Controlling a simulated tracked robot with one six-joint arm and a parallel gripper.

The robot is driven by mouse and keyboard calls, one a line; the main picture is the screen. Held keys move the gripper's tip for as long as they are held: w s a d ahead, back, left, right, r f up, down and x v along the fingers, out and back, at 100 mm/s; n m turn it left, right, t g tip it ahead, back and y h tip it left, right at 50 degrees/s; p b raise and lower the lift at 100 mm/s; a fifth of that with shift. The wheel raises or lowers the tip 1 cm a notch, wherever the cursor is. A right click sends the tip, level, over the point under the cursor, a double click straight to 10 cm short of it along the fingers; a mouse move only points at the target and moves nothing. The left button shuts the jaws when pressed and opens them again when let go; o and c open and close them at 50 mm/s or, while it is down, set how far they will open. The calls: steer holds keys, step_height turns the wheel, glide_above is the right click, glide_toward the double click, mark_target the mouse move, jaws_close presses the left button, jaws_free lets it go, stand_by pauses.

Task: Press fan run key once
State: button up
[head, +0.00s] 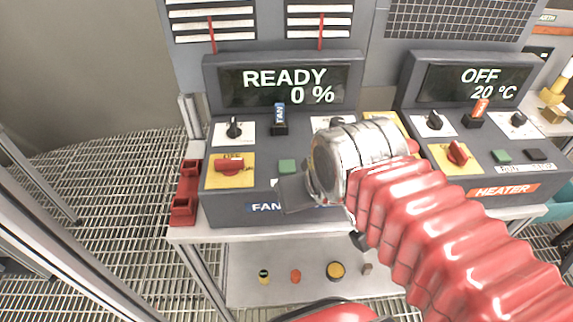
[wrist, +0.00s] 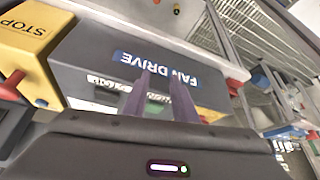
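The fan console (head: 225,203) is a dark grey sloped box, and its display (head: 290,86) reads "READY 0 %". A green key (head: 288,166) sits on its face, right of the red knob on a yellow plate. My gripper (head: 291,194) is over the console's front part, close to the green key on the near side. The wrist view shows its two fingers (wrist: 162,80) apart with nothing held, over the upside-down "FAN DRIVE" label. Green (wrist: 158,98) shows between and behind them. I cannot tell whether they touch the console. My wrist hides its right part.
The red knob (head: 230,166), a black knob (head: 234,128) and a blue FAN-tagged part (head: 280,117) are close by. The heater console (head: 480,187) stands to the right, its display reading "OFF 20 ºC". A yellow STOP box (wrist: 25,45) shows in the wrist view.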

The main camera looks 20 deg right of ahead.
jaws_close()
stand_by(1.2)
